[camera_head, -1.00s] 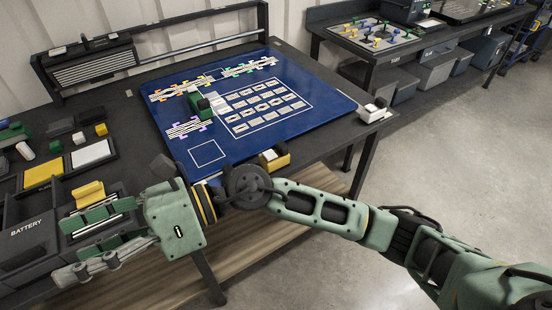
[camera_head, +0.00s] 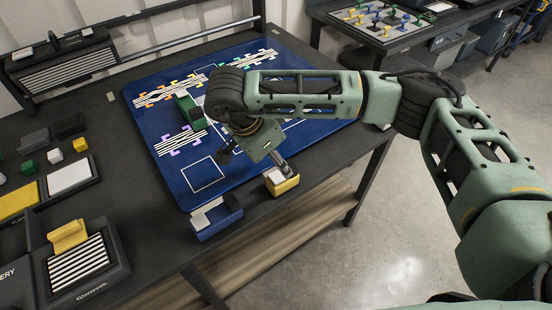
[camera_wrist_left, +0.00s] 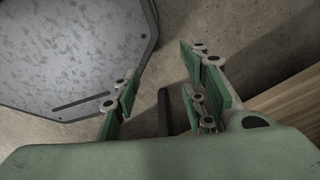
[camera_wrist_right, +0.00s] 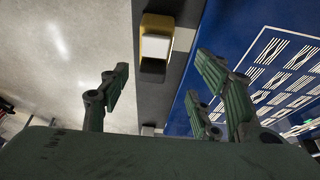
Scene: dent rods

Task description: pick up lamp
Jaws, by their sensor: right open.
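No single item is clearly marked as the lamp. A small yellow block with a white face (camera_head: 281,180) sits at the table's front edge, and it also shows in the right wrist view (camera_wrist_right: 156,42). A striped panel in a long dark housing (camera_head: 65,67) stands at the back left. My right gripper (camera_wrist_right: 165,88) is open and empty, pointing down near the yellow block; in the head view my wrist partly hides it. My left gripper (camera_wrist_left: 163,92) is open and empty above the floor, outside the head view.
A blue mat (camera_head: 205,172) with striped pieces and a green block (camera_head: 188,110) covers the table's middle. A blue block (camera_head: 216,217) sits at its front corner. A striped tray with a yellow piece (camera_head: 68,237) is at left.

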